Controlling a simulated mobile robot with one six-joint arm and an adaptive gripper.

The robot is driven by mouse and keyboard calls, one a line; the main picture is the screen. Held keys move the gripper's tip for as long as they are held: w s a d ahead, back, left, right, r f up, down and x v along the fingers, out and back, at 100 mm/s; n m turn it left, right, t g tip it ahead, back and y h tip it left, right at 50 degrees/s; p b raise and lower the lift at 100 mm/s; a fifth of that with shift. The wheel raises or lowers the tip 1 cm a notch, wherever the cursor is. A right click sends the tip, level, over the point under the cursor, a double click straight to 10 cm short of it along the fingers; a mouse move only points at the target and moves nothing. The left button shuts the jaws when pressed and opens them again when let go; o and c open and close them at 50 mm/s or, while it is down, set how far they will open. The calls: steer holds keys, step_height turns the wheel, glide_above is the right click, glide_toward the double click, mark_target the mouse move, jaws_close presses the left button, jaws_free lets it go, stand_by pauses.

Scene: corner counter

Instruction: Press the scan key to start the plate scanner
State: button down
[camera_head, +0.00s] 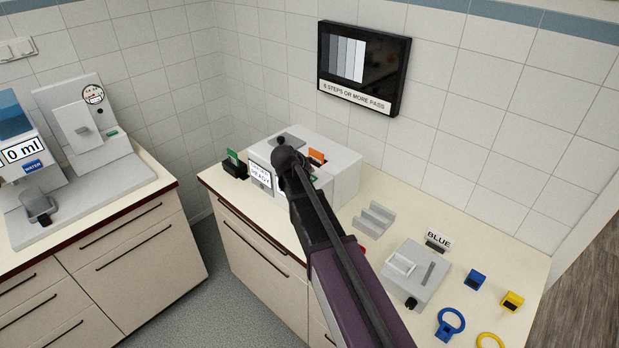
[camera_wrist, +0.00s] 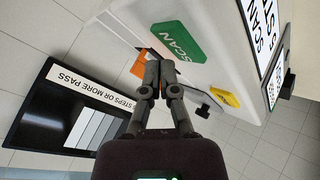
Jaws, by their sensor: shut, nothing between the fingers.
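The plate scanner (camera_head: 343,166) is a white box on the right counter, with a small front screen (camera_head: 261,178) that seems to read READY. Its green SCAN key (camera_wrist: 181,42) shows large in the wrist view, just beyond my fingertips. My gripper (camera_wrist: 161,66) is shut and empty, its tips overlapping the key's lower left edge in that view. I cannot tell whether they touch it. In the head view my gripper (camera_head: 290,160) is in front of the scanner and hides much of its front and the key.
A yellow key (camera_wrist: 224,98) is on the scanner. An orange piece (camera_head: 316,156) shows at its top. A black block with a green card (camera_head: 233,158) stands left of it. A grey rack (camera_head: 374,219) and a grey device (camera_head: 415,272) stand right. A wall display (camera_head: 363,68) hangs behind.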

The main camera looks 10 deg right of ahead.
steer(key=shift+f, duration=0.1)
stand_by(0.3)
steer(key=shift+f+b, duration=0.3)
steer(key=shift+b, duration=0.1)
steer(key=shift+f+b, duration=0.45)
stand_by(0.9)
steer(key=shift+r, duration=0.15)
steer(key=shift+r+p, duration=0.75)
steer(key=shift+p, duration=0.15)
steer(key=shift+r+p, duration=2.5)
